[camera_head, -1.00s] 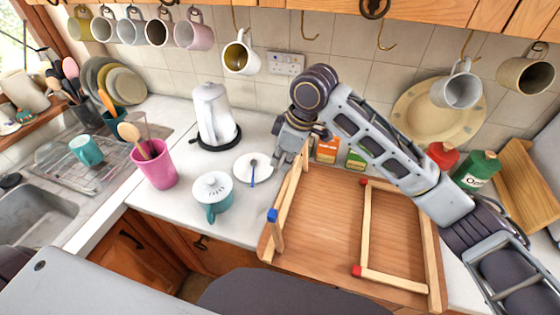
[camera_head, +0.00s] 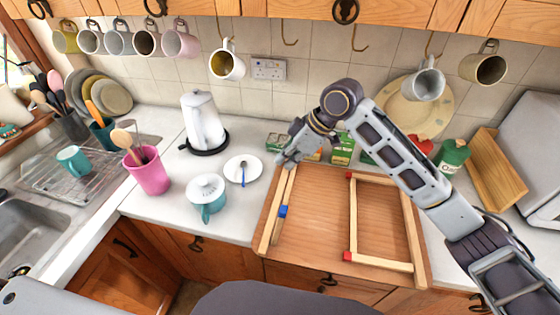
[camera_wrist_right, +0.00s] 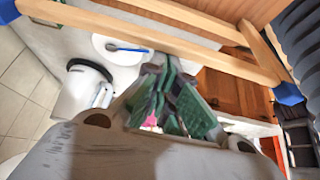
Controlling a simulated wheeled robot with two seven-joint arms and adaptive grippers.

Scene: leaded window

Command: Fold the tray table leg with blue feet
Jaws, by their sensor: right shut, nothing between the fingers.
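The wooden tray table (camera_head: 318,225) lies underside up on the counter. Its leg with blue feet is at the left side; the near blue foot (camera_head: 283,211) shows in the head view, the far one is hidden by my right gripper. This leg (camera_head: 278,232) leans inward over the tray, and I cannot tell its exact angle. In the wrist view its bar (camera_wrist_right: 190,47) crosses the top, with a blue foot (camera_wrist_right: 288,94) at right. My right gripper (camera_head: 283,161) is shut and empty by the leg's far end. My left gripper is out of view.
The leg with red feet (camera_head: 352,215) lies flat on the tray's right part. Small boxes (camera_head: 342,149) and bottles (camera_head: 453,157) stand behind the tray.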

